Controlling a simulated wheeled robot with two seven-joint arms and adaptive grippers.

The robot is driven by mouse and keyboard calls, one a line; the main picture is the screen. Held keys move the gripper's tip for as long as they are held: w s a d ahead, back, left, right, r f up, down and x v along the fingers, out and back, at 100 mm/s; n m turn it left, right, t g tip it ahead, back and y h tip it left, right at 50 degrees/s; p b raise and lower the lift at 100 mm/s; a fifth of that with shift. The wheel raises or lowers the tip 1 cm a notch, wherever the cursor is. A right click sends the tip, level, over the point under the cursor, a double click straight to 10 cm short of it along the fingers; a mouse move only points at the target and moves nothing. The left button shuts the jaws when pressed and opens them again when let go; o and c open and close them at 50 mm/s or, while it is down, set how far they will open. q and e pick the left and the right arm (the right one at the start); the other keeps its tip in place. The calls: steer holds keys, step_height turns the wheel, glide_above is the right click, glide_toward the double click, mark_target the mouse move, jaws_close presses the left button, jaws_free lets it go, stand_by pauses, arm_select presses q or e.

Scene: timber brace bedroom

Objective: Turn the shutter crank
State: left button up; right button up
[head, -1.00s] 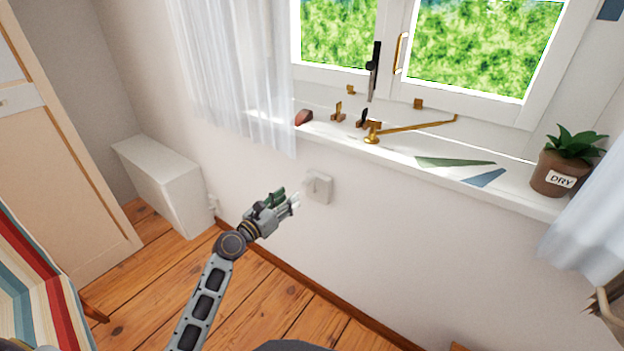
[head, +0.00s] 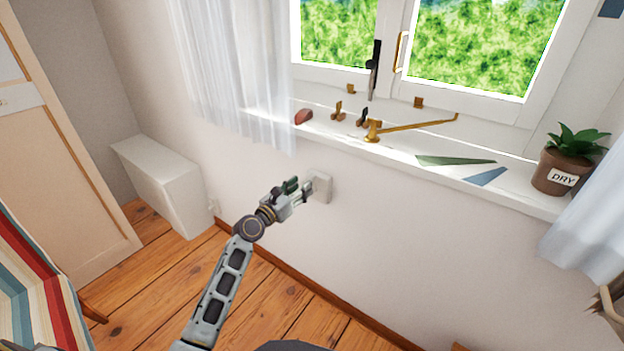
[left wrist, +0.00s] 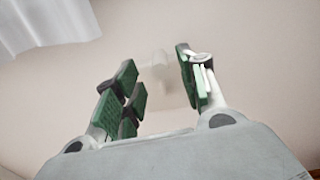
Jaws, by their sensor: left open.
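The shutter crank (head: 322,187) appears to be the small white square unit on the wall below the window sill. My left gripper partly covers it, so its handle cannot be made out in the head view. In the left wrist view a pale, blurred shape that looks like the crank (left wrist: 157,62) lies ahead, between and beyond the fingers. My left gripper (head: 298,190) is just left of the unit with its fingers pointing at it. It is open and empty, with green pads apart in the left wrist view (left wrist: 157,78). My right gripper is not seen.
The white window sill (head: 520,195) juts out above, carrying brass fittings (head: 410,127), a red-brown object (head: 303,117) and a potted plant (head: 558,170). A sheer curtain (head: 230,80) hangs above left. A white box-like cabinet (head: 165,185) stands left.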

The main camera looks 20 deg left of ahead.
mark_target(312, 178)
arm_select(q)
steer(key=shift+x, duration=0.8)
steer(key=shift+b+x, duration=0.45)
steer(key=shift+x, duration=1.3)
steer(key=shift+w+d, duration=0.2)
steer(key=shift+w, duration=0.35)
steer(key=shift+w+d, duration=0.15)
steer(key=shift+w, duration=0.2)
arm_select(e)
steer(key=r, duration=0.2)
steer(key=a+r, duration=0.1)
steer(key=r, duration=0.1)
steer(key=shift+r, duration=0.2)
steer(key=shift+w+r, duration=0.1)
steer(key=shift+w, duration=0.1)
arm_select(q)
steer(key=shift+c, duration=0.5)
steer(key=c, duration=0.5)
jaws_close()
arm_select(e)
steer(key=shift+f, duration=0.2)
